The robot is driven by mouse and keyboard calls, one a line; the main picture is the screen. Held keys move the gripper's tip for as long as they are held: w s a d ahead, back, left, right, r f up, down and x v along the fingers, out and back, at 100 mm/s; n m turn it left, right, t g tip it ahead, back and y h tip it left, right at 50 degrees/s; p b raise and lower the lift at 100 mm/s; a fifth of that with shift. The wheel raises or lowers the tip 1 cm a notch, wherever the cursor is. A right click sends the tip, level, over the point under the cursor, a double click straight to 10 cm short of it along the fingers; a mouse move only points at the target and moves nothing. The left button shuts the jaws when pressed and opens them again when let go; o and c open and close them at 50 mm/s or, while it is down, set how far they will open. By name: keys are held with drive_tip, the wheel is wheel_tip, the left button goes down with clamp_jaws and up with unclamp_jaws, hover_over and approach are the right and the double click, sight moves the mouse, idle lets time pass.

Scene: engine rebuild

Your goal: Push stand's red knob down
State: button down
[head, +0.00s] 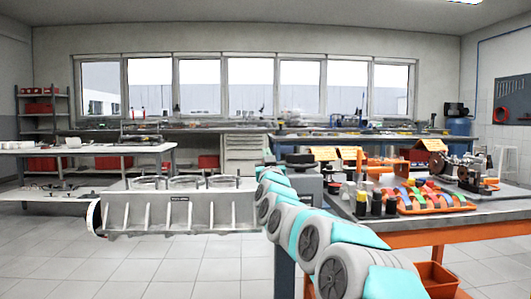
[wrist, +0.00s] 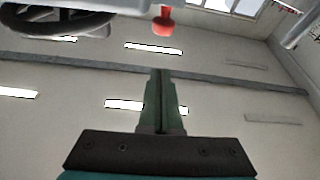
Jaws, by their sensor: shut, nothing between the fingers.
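The red knob (wrist: 164,22) shows at the top of the wrist view, hanging on a short red stem from a pale grey part of the stand (wrist: 130,4). My gripper (wrist: 157,72) points up the wrist view with its two green fingers together and nothing between them. The fingertips lie below the knob in the picture, apart from it. In the head view the grey stand head (head: 308,183) is partly behind my arm. I cannot make out the knob or my fingers there.
A black handwheel (wrist: 55,20) is left of the knob in the wrist view. The grey engine block (head: 180,212) is left of my arm. An orange-edged workbench (head: 450,220) with parts stands at the right. Tiled floor is clear at front left.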

drive_tip(key=shift+v, duration=2.95)
drive_tip(key=shift+a, duration=0.1)
